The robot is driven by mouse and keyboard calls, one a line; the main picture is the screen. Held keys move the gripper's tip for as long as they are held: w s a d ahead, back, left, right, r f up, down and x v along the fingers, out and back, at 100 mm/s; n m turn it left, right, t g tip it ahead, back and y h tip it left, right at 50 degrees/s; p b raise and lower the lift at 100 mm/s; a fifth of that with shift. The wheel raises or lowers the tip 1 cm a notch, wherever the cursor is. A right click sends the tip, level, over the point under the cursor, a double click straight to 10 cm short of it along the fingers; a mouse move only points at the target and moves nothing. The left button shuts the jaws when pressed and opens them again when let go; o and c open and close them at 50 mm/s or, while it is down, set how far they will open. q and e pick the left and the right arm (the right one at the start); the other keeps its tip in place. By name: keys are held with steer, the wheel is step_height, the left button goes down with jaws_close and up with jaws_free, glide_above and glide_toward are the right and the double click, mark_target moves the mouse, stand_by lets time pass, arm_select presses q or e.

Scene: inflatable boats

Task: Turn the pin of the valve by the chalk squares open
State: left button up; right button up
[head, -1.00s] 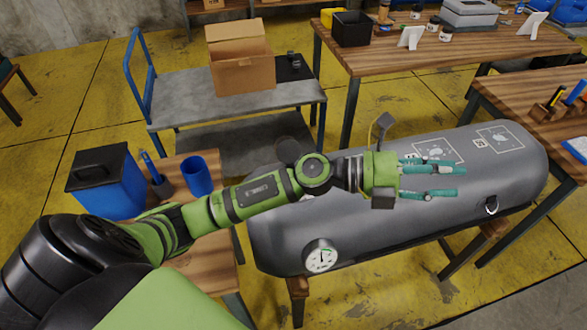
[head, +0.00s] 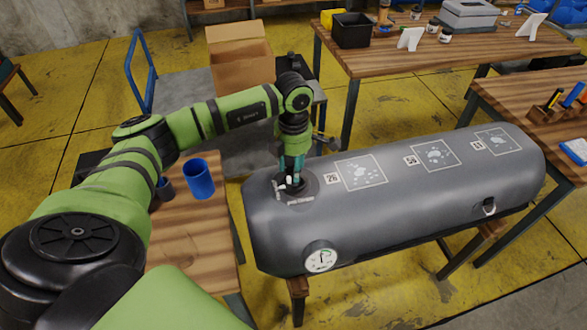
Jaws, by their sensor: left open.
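A grey inflatable tube (head: 400,212) lies across wooden trestles. Near its left end is a dark round valve (head: 304,196) with small white parts, partly hidden by my left gripper. Three chalk squares with white patches lie along the top of the tube: the nearest square (head: 360,173), the middle square (head: 436,155) and the far square (head: 497,141). My left gripper (head: 290,181) points down right over the valve, its teal fingers open around its middle. I cannot tell whether the fingers touch the pin, which is too small and covered to make out. My right gripper is out of view.
A pressure gauge (head: 321,258) sits on the tube's front left, and a D-ring (head: 489,206) on its front right. A wooden table with a blue cup (head: 198,179) stands left. A cart with a cardboard box (head: 240,70) stands behind. Workbenches stand at the back right.

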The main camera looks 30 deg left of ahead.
arm_select(q)
steer(key=shift+f, duration=1.4)
jaws_close()
